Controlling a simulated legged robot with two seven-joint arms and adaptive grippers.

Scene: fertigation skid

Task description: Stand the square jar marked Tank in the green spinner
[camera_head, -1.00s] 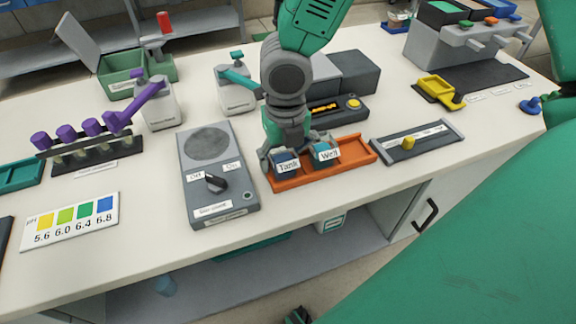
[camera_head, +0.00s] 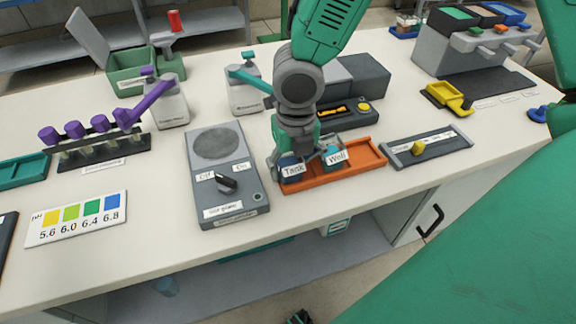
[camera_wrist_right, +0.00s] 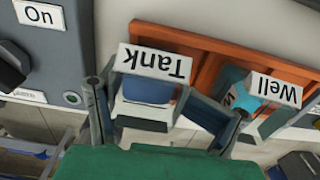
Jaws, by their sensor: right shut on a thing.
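The square blue jar marked Tank (camera_head: 292,172) is at the left end of an orange tray (camera_head: 360,170). My right gripper (camera_head: 302,160) comes down from above and is shut on it. In the right wrist view the Tank jar (camera_wrist_right: 150,92) sits between the two fingers, its white label facing the camera. I cannot tell whether it is clear of the tray floor. A green box (camera_head: 130,73) with a raised grey lid stands at the back left. It is the only green, spinner-like thing, but its inside is hard to see. My left gripper is not in view.
The teal Well jar (camera_head: 336,160) stands close to the right of Tank. A grey stirrer (camera_head: 228,185) with a knob is left of the tray.

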